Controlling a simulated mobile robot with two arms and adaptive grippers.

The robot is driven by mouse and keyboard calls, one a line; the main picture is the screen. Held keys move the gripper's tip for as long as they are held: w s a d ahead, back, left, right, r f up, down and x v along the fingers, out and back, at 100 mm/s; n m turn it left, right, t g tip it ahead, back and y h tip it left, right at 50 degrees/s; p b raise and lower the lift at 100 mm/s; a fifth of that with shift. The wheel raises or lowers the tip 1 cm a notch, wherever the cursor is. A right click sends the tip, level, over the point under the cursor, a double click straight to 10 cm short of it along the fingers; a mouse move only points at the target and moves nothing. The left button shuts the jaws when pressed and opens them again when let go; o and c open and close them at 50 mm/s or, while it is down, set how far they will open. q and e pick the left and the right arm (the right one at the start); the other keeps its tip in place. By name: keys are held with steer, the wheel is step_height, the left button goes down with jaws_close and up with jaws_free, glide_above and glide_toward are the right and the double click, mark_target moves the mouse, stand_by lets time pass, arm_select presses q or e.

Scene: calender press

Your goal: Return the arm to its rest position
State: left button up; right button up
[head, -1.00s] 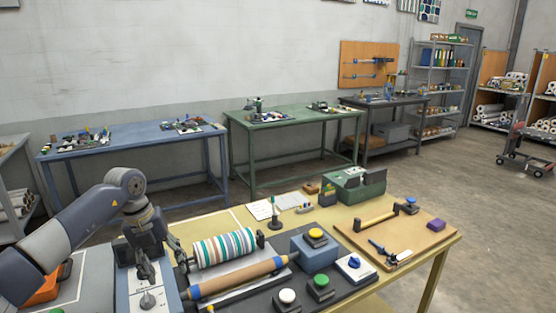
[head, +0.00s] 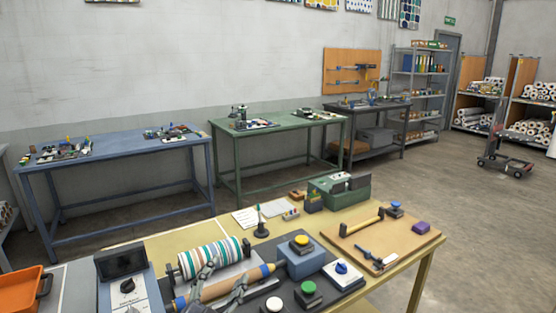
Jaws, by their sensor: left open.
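A blue-grey control box (head: 112,290) with a dark screen and a black knob stands to the left of the fingers. The rest of my left arm is out of view. My right gripper is not in view.
The yellow worktable (head: 431,264) also bears a blue box with a yellow button (head: 301,241), a green button (head: 308,287), a blue dial and a green case (head: 338,188). An orange tray (head: 22,289) lies at the left.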

arm_select(q)
steer(key=s+a+f+n+g+y, duration=0.3)
steer(key=s+a+f+n+g, duration=0.15)
steer(key=s+f, duration=0.5)
steer(key=s+a+f+n+g+y, duration=0.25)
steer(key=s+a+f+g, duration=0.3)
steer(key=s+f, duration=0.4)
steer(key=s+d+f+n+g+h, duration=0.1)
steer(key=s+f+g, duration=0.2)
steer(key=s, duration=0.4)
steer(key=s+f+g, duration=0.2)
steer(key=s+g, duration=0.1)
steer(key=s, duration=0.3)
step_height(320, 180, down, 27)
steer(key=s, duration=0.2)
steer(key=s+a+f+g, duration=0.2)
steer(key=s+f, duration=1.3)
steer(key=s, duration=0.1)
steer(key=shift+s+a, duration=0.35)
steer(key=shift+s, duration=0.05)
